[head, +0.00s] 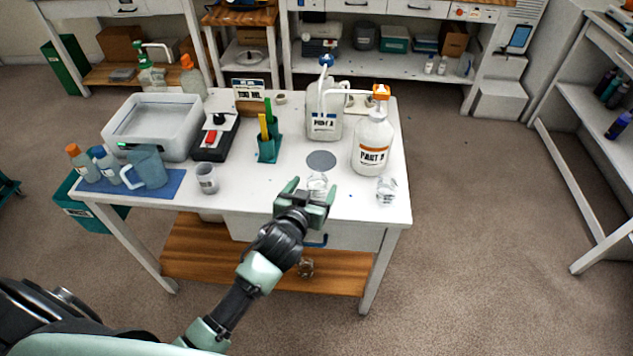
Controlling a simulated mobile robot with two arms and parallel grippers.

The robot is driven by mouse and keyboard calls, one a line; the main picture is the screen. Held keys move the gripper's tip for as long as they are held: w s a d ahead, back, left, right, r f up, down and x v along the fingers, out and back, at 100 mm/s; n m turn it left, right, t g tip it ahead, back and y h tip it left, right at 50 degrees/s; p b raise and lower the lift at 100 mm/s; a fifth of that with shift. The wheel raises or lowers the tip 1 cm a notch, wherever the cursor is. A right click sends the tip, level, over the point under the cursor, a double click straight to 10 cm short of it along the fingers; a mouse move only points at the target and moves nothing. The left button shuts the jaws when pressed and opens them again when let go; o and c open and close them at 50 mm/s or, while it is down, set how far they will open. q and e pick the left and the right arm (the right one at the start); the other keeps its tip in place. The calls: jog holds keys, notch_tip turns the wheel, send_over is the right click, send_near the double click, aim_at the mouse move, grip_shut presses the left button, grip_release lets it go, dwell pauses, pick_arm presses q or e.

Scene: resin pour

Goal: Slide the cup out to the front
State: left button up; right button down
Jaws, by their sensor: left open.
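A small clear cup (317,181) stands on the white table just in front of a grey round pad (321,160). My left gripper (310,189) is open at the near side of this cup. Its two fingers point away from me, and the cup shows between their tips, its lower part hidden by the gripper. I cannot tell whether the fingers touch it. A second clear cup (386,191) stands to the right near the front edge. My right gripper is not in view.
Pump bottles Part A (324,122) and Part B (371,152) stand behind the pad. The table's front edge is close to the gripper.

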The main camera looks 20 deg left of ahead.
pick_arm(q)
jog(key=v, duration=0.3)
jog(key=shift+s+r, duration=0.2)
jog(key=shift+s, duration=0.15)
